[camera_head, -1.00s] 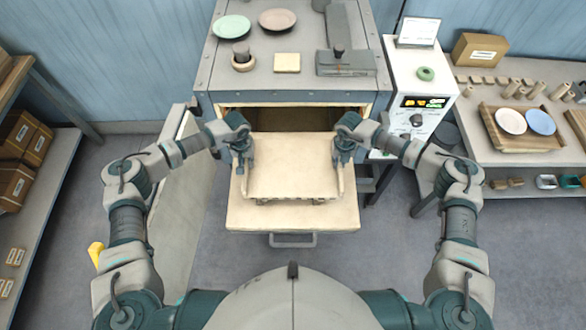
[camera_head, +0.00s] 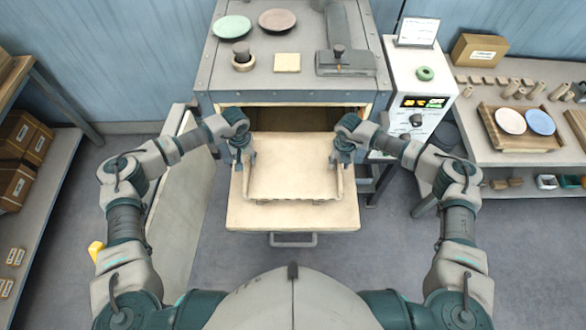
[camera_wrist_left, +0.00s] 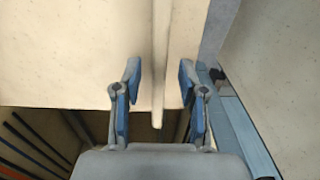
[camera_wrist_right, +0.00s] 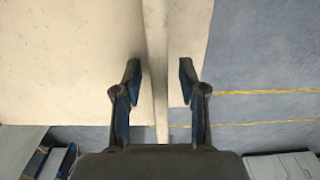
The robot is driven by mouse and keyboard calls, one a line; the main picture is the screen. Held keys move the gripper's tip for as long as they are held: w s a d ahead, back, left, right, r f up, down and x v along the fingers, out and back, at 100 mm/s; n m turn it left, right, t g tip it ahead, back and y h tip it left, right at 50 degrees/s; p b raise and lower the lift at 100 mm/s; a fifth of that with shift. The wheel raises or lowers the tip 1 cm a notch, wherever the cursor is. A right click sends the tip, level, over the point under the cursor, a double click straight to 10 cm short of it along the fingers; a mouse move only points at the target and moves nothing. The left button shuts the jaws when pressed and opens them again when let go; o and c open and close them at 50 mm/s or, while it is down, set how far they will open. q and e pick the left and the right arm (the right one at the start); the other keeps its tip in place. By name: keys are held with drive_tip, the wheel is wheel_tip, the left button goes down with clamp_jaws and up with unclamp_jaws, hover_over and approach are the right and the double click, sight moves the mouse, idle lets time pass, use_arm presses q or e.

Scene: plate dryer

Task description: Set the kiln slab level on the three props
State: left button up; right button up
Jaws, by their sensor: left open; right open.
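The cream kiln slab (camera_head: 292,165) lies over the pulled-out kiln shelf (camera_head: 292,216). It looks roughly level from above. The three props are not clearly visible; only small dark bits show under the slab's front edge. My left gripper (camera_head: 245,161) is open at the slab's left side. In the left wrist view its fingers (camera_wrist_left: 157,90) stand apart on either side of the slab's narrow edge strip (camera_wrist_left: 159,50). My right gripper (camera_head: 342,158) is open at the slab's right side. In the right wrist view its fingers (camera_wrist_right: 160,85) also straddle a narrow strip (camera_wrist_right: 156,50), apparently without touching it.
The open kiln mouth (camera_head: 290,118) is just behind the slab. The kiln door (camera_head: 180,205) hangs open on the left. A white control box (camera_head: 419,95) stands close on the right. Plates and small items sit on the kiln top. The floor in front is clear.

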drive_tip(key=shift+r, duration=0.1)
use_arm(q)
wheel_tip(320, 180, up, 9)
use_arm(e)
wheel_tip(320, 180, up, 12)
idle(0.4)
use_arm(q)
drive_tip(key=shift+f, duration=0.15)
use_arm(e)
drive_tip(key=shift+f, duration=0.25)
